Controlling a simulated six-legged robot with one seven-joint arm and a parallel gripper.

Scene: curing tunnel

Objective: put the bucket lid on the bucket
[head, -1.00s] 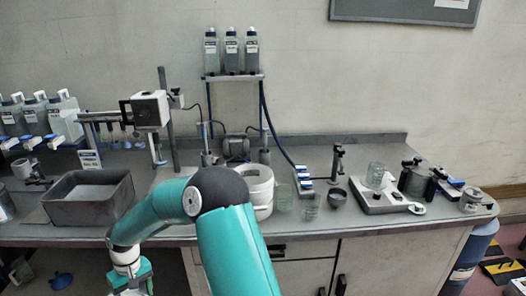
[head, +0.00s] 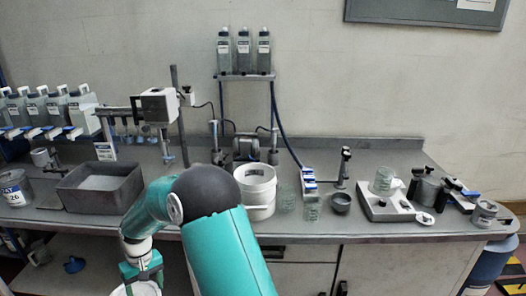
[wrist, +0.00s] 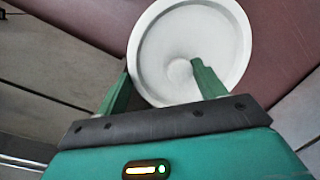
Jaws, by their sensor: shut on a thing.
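The white bucket (head: 257,197) stands on the bench behind my arm's elbow, its top open. My elbow covers part of its left side. The bucket lid (wrist: 168,38) is a round white disc with a raised rim. My gripper (wrist: 160,70) is shut on the lid, with one green finger in front of its face and the other by its edge. In the head view my gripper (head: 142,272) is low, below the bench front and left of the bucket. Only a pale edge of the lid shows there, at the bottom of the picture.
A grey tub (head: 99,190) stands on the bench at left. Glass beakers (head: 312,208) and a dark bowl (head: 341,202) stand right of the bucket. A pump (head: 246,146) is behind it. The bench's front edge lies between my gripper and the bucket.

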